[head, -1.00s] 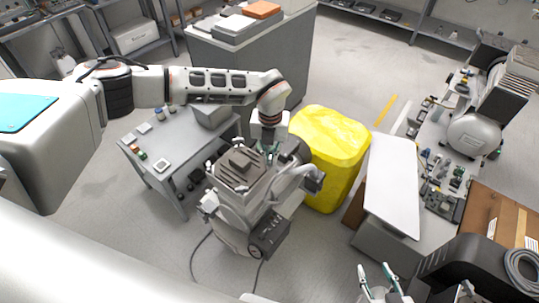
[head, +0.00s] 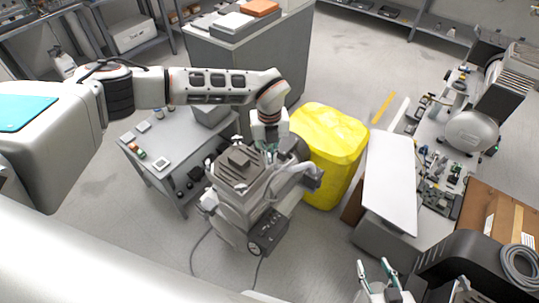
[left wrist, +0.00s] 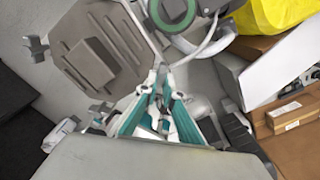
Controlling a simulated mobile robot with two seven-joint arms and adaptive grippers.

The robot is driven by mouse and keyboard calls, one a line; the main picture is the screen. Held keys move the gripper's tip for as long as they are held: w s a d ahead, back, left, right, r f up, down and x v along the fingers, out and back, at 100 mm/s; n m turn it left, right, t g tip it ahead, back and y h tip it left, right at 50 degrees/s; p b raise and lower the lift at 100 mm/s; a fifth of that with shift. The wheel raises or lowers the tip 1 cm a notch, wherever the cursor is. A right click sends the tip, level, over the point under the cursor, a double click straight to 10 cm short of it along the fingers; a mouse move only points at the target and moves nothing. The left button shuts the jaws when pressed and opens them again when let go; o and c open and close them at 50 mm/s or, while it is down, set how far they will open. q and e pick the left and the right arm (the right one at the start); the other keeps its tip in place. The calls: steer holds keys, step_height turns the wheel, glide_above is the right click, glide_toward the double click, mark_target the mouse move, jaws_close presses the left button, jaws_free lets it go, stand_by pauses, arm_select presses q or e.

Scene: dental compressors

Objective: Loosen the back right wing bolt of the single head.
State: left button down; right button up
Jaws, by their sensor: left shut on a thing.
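The single head (head: 239,165), a grey ribbed block with a raised square top, sits on the compressor in the middle of the head view. It also shows in the left wrist view (left wrist: 92,62). My left gripper (head: 270,152) points down at the head's back right corner. In the left wrist view its teal fingertips (left wrist: 161,76) are closed together at the head's edge, shut on the back right wing bolt, which the fingers mostly hide. Another wing bolt (left wrist: 36,47) stands at a far corner of the head. My right gripper (head: 377,272) is open and empty at the bottom of the head view.
A yellow bin (head: 330,145) stands close to the right of the compressor. A grey table (head: 165,165) with small parts is on the left, and a grey cabinet (head: 290,75) stands behind. A white board (head: 391,182) and cardboard boxes (head: 495,220) are at right.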

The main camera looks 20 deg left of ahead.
mark_target(270, 159)
arm_select(q)
steer(key=c, duration=2.2)
jaws_free()
step_height(270, 159, up, 12)
steer(key=shift+r, duration=0.1)
